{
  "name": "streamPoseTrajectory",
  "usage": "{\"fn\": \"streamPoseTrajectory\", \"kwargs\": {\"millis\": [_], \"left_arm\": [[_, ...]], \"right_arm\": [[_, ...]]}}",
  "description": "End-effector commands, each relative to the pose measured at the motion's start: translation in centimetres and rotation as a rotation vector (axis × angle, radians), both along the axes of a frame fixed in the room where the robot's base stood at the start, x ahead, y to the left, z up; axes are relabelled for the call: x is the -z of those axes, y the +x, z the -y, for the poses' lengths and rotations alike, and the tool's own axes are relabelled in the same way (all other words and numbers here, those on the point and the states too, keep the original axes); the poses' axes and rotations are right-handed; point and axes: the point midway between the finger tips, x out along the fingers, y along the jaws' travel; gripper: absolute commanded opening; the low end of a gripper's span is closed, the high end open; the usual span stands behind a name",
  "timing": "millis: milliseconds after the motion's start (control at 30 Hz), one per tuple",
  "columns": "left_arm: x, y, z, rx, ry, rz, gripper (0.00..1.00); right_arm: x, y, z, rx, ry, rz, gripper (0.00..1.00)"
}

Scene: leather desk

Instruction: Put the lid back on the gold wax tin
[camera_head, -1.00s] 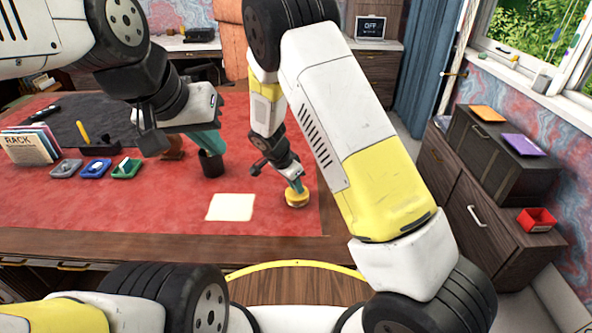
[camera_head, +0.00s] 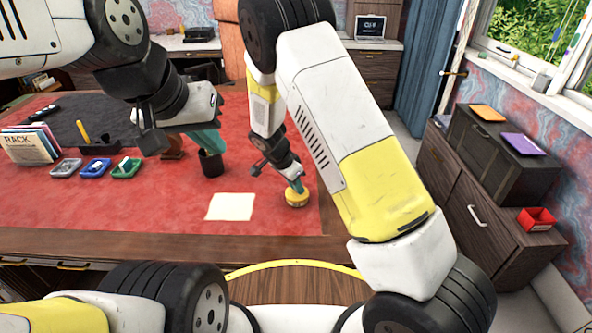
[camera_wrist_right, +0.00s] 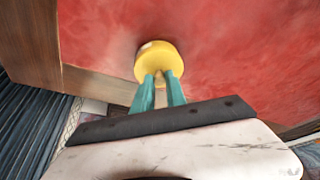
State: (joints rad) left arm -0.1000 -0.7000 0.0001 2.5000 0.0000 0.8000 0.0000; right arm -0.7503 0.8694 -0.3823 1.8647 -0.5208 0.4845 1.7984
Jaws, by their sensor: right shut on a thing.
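The gold wax tin (camera_head: 297,200) stands on the red leather near the desk's right edge. My right gripper (camera_head: 297,186) points down at its top. In the right wrist view the round gold shape (camera_wrist_right: 160,57) lies just beyond my teal fingertips (camera_wrist_right: 160,80), which are shut on a small knob of the lid. Lid and tin look like one gold disc, so I cannot tell whether the lid is seated or slightly above the tin. My left gripper (camera_head: 205,140) hangs over the desk's left half by a dark cup; its finger gap is not clear.
The black cup (camera_head: 211,164) stands below my left gripper. A cream paper sheet (camera_head: 230,207) lies left of the tin. Several small coloured trays (camera_head: 96,168) and a book rack (camera_head: 30,146) are at the left. The red leather around the tin is otherwise clear.

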Motion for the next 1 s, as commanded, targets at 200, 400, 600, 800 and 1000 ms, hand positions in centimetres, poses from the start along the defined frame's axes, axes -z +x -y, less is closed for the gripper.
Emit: {"fn": "streamPoseTrajectory", "kwargs": {"millis": [200,400,600,800,1000], "left_arm": [[0.0,0.0,0.0,0.0,0.0,0.0,0.0],[0.0,0.0,0.0,0.0,0.0,0.0,0.0],[0.0,0.0,0.0,0.0,0.0,0.0,0.0],[0.0,0.0,0.0,0.0,0.0,0.0,0.0],[0.0,0.0,0.0,0.0,0.0,0.0,0.0]], "right_arm": [[0.02,0.01,-0.04,-0.001,0.0,0.0,0.0],[0.02,0.01,-0.03,-0.001,0.0,0.0,0.36],[0.02,0.01,-0.03,-0.001,0.0,0.0,0.42],[0.02,0.0,-0.03,-0.001,0.0,0.0,0.64],[0.02,0.0,-0.03,-0.001,0.0,0.0,0.64]]}}
